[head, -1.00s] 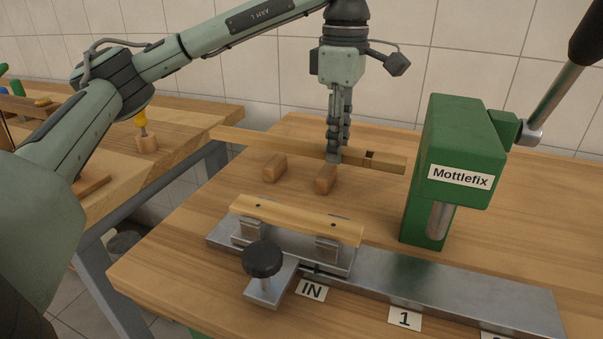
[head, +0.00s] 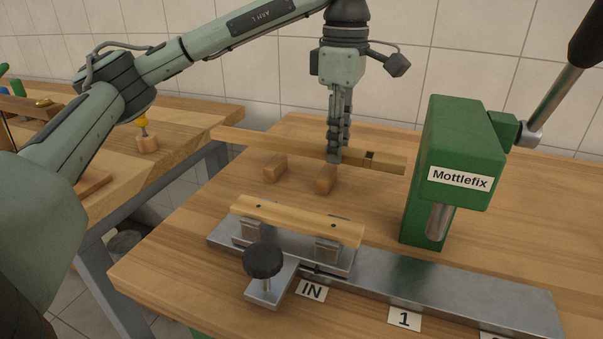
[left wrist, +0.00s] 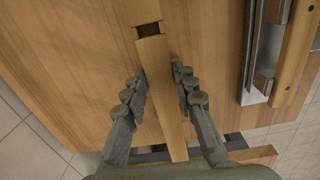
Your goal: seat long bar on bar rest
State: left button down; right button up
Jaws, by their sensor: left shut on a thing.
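The long bar (head: 255,144) is pale wood with a dark notch near its right end. It lies across the back of the bench, left end out past the bench edge. My left gripper (head: 334,160) points down and is shut on it, right of its middle. In the left wrist view the long bar (left wrist: 152,60) runs between the fingers of my left gripper (left wrist: 161,74). Two small wooden blocks, apparently the bar rest (head: 275,168), stand just in front of and below the bar; I cannot tell whether it touches them. My right gripper is not in view.
A green press (head: 458,145) marked Mottlefix stands close to the bar's right end. In front, a shorter drilled bar (head: 295,218) sits on a metal slide (head: 450,290) with a black knob (head: 262,260). A second bench (head: 180,125) stands left across a gap.

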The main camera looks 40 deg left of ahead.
pick_arm(q)
jog(key=shift+f+b, duration=0.9)
jog(key=shift+f, duration=0.65)
dwell(2.1)
dwell(0.7)
jog(key=c, duration=1.4)
grip_release()
jog(key=shift+o, duration=0.2)
jog(key=shift+r, duration=0.25)
jog(key=shift+r+p, duration=1.4)
jog(key=shift+r, duration=0.1)
jog(key=shift+o, duration=0.3)
jog(key=o, duration=0.5)
